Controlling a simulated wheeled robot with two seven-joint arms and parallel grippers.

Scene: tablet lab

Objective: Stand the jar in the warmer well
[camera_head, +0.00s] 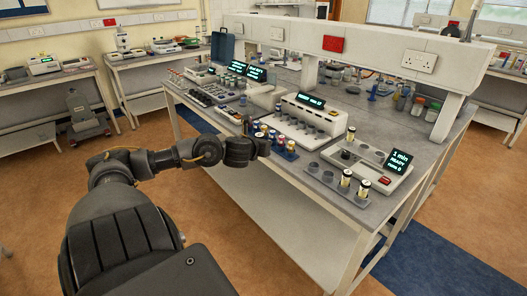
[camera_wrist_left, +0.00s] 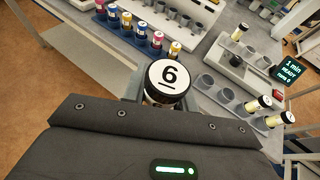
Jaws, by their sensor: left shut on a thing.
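My left gripper (camera_head: 243,148) is over the front edge of the bench in the head view. It is shut on a jar (camera_wrist_left: 168,78) whose lid has a white top with a black 6; the wrist view sees it from above. The jar's lower part is hidden. A white device with a "1 min READY" screen (camera_head: 399,160) stands to the right of the gripper, with round openings in its top. It also shows at upper right in the wrist view (camera_wrist_left: 262,66). Which opening is the warmer well, I cannot tell. My right gripper is not in view.
A grey rack (camera_head: 328,176) at the bench edge holds pale jars with black caps beside empty holes. A blue rack (camera_head: 287,154) of colour-capped vials stands near my gripper. A white multi-well unit (camera_head: 310,117) is behind it. An overhead white beam (camera_head: 373,47) spans the bench.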

